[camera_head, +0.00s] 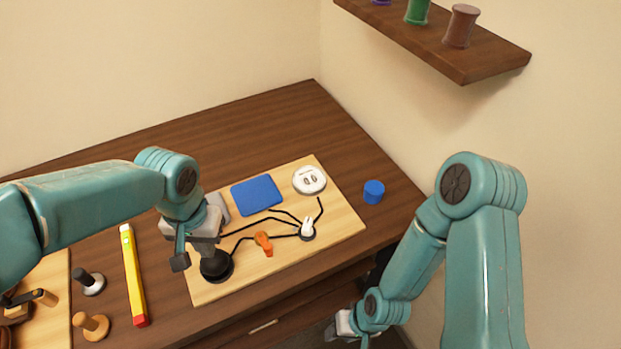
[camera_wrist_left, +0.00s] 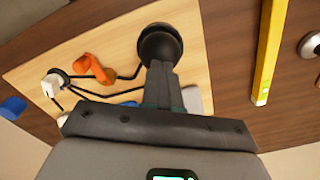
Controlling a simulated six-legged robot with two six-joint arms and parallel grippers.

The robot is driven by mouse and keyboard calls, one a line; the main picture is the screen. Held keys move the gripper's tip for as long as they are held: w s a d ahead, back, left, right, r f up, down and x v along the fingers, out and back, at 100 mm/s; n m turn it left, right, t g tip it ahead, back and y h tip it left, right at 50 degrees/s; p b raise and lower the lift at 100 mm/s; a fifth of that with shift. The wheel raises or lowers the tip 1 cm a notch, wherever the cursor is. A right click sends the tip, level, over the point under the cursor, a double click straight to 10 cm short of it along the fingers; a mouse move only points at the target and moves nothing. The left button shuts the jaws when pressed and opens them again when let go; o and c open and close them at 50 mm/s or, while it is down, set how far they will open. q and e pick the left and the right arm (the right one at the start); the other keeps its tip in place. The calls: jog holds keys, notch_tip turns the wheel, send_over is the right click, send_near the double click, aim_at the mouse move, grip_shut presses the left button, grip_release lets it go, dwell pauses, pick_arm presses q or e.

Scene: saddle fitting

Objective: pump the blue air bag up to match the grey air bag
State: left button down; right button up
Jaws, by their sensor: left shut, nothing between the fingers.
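The blue air bag (camera_head: 257,195) lies flat on a light wooden board (camera_head: 333,222). The grey air bag (camera_head: 217,205) lies left of it, partly hidden by my left arm. A round black pump (camera_head: 217,268) sits at the board's front left; it also shows in the left wrist view (camera_wrist_left: 160,45). My left gripper (camera_head: 209,252) is shut and empty, fingertips pointing down at the pump's top; I cannot tell whether they touch. A white round gauge (camera_head: 309,180), an orange lever (camera_head: 263,243) and a white knob (camera_head: 307,228) are joined by black hoses. My right gripper (camera_head: 345,325) hangs low, its jaws unclear.
A blue cylinder (camera_head: 374,191) stands right of the board. A yellow level (camera_head: 133,275) and wooden-handled tools (camera_head: 93,325) lie left. A wall shelf (camera_head: 430,45) with spools is above right. The table's back is clear.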

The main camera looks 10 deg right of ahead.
pick_arm(q)
jog(key=shift+f, duration=0.1)
dwell(0.5)
jog(key=shift+f+b, duration=1.5)
jog(key=shift+f, duration=0.2)
jog(key=shift+r, duration=0.2)
jog(key=shift+r+p, duration=1.45)
jog(key=shift+r, duration=0.25)
jog(key=shift+f, duration=0.15)
